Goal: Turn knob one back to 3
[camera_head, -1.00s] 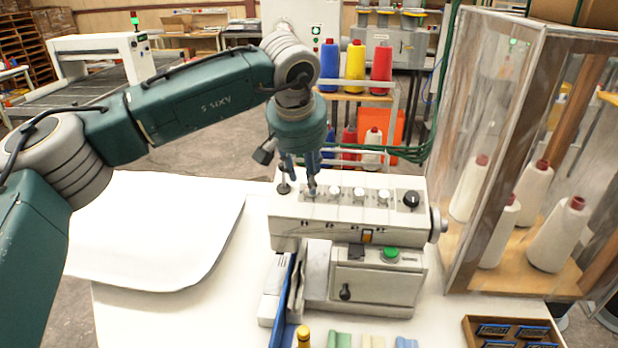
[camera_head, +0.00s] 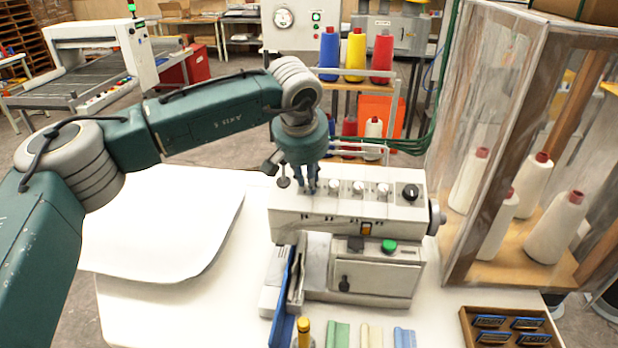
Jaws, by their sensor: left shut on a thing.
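The grey sewing machine (camera_head: 345,216) stands on the white table, with a row of small silvery knobs along its upper front. My left gripper (camera_head: 306,190) points down at the left end of the row and is shut on knob one, which its fingers mostly hide. The second knob (camera_head: 334,187), third knob (camera_head: 358,188) and fourth knob (camera_head: 383,190) are uncovered to the right. A larger black dial (camera_head: 410,192) sits at the right end. The number setting of knob one is too small and hidden to read. My right gripper is not in view.
A thin dark post with a round disc (camera_head: 283,183) stands just left of the gripper. A clear-panelled cabinet (camera_head: 462,200) with white thread cones stands close on the right. White fabric (camera_head: 165,225) covers the table's left. A box of blue-labelled items (camera_head: 510,325) lies front right.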

